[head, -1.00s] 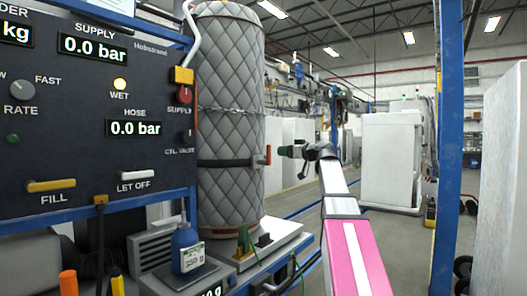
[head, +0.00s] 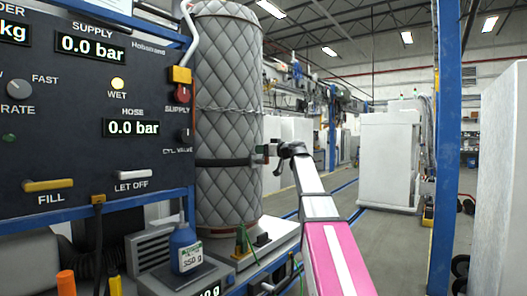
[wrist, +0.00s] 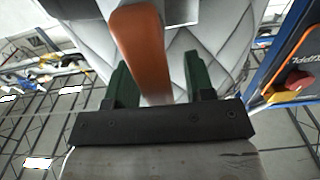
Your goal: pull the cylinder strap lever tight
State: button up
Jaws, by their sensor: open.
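The tall cylinder (head: 228,110) stands upright in a grey quilted jacket. A dark strap (head: 222,162) runs around it below the middle. The orange strap lever (wrist: 138,50) shows large in the wrist view, reaching down between the two green fingers of my gripper (wrist: 158,88). The fingers are open, with a gap on each side of the lever. In the head view my gripper (head: 264,149) is at the right side of the cylinder, at the strap's end, and mostly hides the lever there.
A dark control panel (head: 90,110) with gauges stands on the left. A chain (head: 228,108) crosses the cylinder above the strap. A blue bottle (head: 186,247) sits on a scale in front.

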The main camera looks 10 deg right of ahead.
grip_shut()
jog(key=w+d+f+m, duration=0.4)
jog(key=f+m, duration=0.1)
jog(key=m, duration=1.3)
jog(key=shift+f, duration=0.4)
dwell(0.5)
